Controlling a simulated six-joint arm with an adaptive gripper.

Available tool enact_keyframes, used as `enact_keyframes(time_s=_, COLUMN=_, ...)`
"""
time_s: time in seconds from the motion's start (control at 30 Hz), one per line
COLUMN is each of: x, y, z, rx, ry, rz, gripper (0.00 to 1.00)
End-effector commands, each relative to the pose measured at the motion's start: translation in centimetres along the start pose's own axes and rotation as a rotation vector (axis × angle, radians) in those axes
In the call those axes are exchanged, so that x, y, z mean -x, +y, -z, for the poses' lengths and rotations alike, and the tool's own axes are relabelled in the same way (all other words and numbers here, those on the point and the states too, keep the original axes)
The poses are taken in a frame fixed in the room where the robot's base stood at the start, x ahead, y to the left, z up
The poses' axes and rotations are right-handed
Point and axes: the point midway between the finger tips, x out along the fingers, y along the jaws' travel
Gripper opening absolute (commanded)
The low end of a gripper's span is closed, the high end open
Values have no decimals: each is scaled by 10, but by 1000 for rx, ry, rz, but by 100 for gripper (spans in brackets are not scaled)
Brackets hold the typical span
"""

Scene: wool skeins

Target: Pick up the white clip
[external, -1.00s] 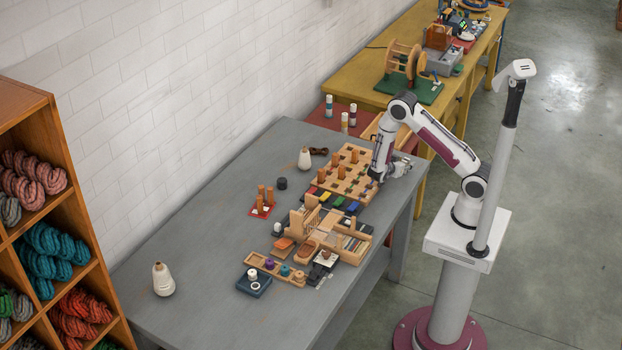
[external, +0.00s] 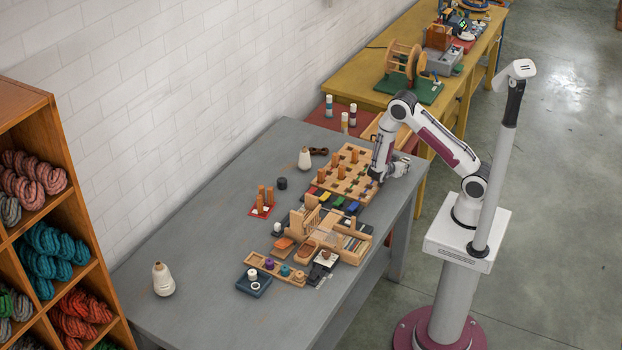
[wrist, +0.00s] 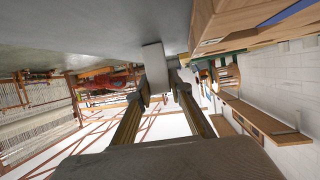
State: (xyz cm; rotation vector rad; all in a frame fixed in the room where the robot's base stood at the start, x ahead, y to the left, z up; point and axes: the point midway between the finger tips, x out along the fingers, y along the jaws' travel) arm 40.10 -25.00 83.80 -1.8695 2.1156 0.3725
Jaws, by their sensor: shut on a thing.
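My gripper (wrist: 160,92) is shut on the white clip (wrist: 154,66), a pale, narrow, flat-sided piece between the two fingertips in the wrist view. The grey table surface fills the upper part of that view, close to the clip. I cannot tell whether the clip touches the table. In the external view my gripper (external: 400,168) is low over the right edge of the grey table, beside the wooden pegboard. The clip is too small to make out there.
The wooden pegboard (external: 346,187) with upright pegs stands just left of my gripper; a wooden edge (wrist: 245,22) shows close by in the wrist view. Wooden holders and small trays (external: 325,238) lie nearer the front. The table's left part (external: 205,235) is mostly clear.

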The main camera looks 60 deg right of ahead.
Motion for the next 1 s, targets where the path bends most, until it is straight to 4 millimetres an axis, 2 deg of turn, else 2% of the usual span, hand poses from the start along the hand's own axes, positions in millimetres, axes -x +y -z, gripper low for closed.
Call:
enact_keyframes(time_s=0.37, x=8, y=0, z=18, rx=-3, ry=0, rz=0, gripper=6)
enact_keyframes(time_s=1.0, x=34, y=0, z=82, rx=-3, ry=1, rz=1, gripper=6)
